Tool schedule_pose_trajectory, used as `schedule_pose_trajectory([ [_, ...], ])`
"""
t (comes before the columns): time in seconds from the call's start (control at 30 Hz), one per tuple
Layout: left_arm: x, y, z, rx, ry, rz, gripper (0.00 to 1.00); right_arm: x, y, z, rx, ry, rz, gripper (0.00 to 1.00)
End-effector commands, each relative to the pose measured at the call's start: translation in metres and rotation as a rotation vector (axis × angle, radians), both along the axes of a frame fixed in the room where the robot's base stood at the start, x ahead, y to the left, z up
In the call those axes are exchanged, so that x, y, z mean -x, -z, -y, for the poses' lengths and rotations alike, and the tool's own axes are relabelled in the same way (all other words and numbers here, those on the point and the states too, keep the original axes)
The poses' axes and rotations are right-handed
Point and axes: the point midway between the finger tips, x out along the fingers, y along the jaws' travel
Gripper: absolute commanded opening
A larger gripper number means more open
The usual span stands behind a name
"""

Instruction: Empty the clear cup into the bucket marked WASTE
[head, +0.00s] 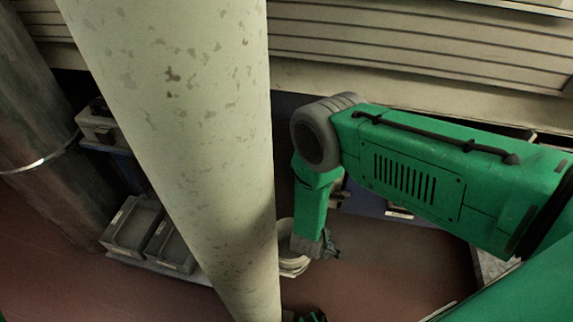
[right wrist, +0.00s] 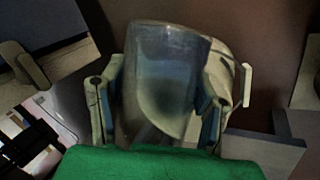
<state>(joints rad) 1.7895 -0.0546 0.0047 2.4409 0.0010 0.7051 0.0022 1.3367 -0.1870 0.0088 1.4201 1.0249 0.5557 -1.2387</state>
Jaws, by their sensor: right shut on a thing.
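The clear cup (right wrist: 165,75) stands between the two fingers of my right gripper (right wrist: 158,108) in the right wrist view. The gripper is shut on it. The cup looks see-through with a darker grey-blue patch inside; I cannot tell how much it holds or how far it tilts. In the head view my right gripper (head: 328,250) is low, beside a pale bucket (head: 291,264) partly hidden by the pillar and my arm. I cannot read any WASTE mark. A pale rounded form, perhaps the bucket (right wrist: 229,62), shows behind the cup.
A thick, chipped pale pillar (head: 185,110) blocks the middle of the head view. Grey bins (head: 132,226) sit on a low shelf at the left, near a metal pipe (head: 40,130). Reddish floor (head: 400,265) lies open right of my right gripper.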

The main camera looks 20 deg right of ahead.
Motion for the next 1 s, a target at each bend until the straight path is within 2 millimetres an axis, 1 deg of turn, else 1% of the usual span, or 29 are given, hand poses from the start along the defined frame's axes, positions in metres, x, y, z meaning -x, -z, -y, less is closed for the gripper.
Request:
schedule_pose_trajectory([
  [0.63, 0.0, 0.001, 0.0, 0.0, 0.0, 0.0, 0.4, -0.002, 0.006, -0.002, 0.078, 0.001, -0.111, 0.23],
  [1.0, 0.0, 0.0, 0.0, 0.0, 0.0, 0.0, 0.4, -0.013, -0.001, -0.01, 0.137, 0.001, -0.19, 0.23],
])
